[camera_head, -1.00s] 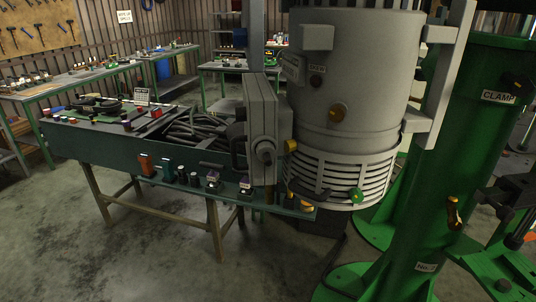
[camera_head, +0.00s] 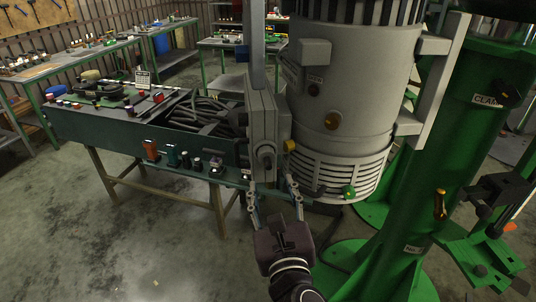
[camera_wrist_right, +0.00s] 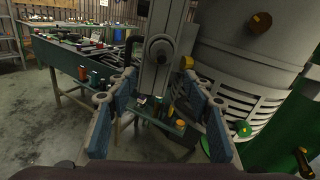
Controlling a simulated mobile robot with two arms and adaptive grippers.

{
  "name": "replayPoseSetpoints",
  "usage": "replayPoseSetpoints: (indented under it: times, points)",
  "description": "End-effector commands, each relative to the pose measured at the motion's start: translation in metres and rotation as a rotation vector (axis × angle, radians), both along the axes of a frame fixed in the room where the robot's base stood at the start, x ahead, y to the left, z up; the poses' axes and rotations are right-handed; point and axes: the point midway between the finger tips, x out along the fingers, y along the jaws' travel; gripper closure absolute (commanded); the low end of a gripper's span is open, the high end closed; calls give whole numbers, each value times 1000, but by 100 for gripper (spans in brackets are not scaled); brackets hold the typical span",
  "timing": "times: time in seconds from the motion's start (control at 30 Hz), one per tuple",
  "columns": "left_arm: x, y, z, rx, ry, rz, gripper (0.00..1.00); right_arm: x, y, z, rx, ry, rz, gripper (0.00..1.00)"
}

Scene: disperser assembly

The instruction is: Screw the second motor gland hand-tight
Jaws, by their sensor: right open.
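The grey motor (camera_head: 345,110) stands upright at centre right, with a flat grey box (camera_head: 262,115) on its left side. A round yellow fitting (camera_head: 290,145) sits beside the box, and shows in the right wrist view (camera_wrist_right: 187,62). I cannot tell for sure whether it is the second gland. My right gripper (camera_head: 272,184) is open below the box, fingers pointing up at its lower end. In the wrist view nothing is held between the fingers (camera_wrist_right: 160,80). Small orange (camera_wrist_right: 180,123) and yellow (camera_wrist_right: 170,110) parts show beyond the fingers on the bench ledge. My left gripper is out of view.
A green bench (camera_head: 100,128) with cables and small parts on its ledge stands at left. A green knob (camera_head: 348,191) sits low on the motor. A green column (camera_head: 455,130) with a yellow handle (camera_head: 440,204) stands at right. Open floor lies at front left.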

Motion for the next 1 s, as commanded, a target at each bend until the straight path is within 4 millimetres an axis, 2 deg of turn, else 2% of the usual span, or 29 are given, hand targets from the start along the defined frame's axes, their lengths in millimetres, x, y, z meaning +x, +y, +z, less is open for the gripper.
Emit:
replayPoseSetpoints:
  times: [0.03, 0.17, 0.4, 0.6, 0.73, 1.0]
  points:
    - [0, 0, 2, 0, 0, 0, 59, -3, 0, 11, -20, -18, 2, 54]
    - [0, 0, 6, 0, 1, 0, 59, 2, 1, 18, -41, -32, 1, 54]
    - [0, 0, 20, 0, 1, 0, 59, 40, 5, 18, -40, -30, 0, 54]
    - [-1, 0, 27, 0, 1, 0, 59, 64, 9, 17, -38, -29, 2, 54]
    - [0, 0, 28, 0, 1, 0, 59, 71, 9, 16, -36, -29, 3, 54]
    - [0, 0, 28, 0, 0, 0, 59, 72, 9, 15, -35, -29, 3, 55]
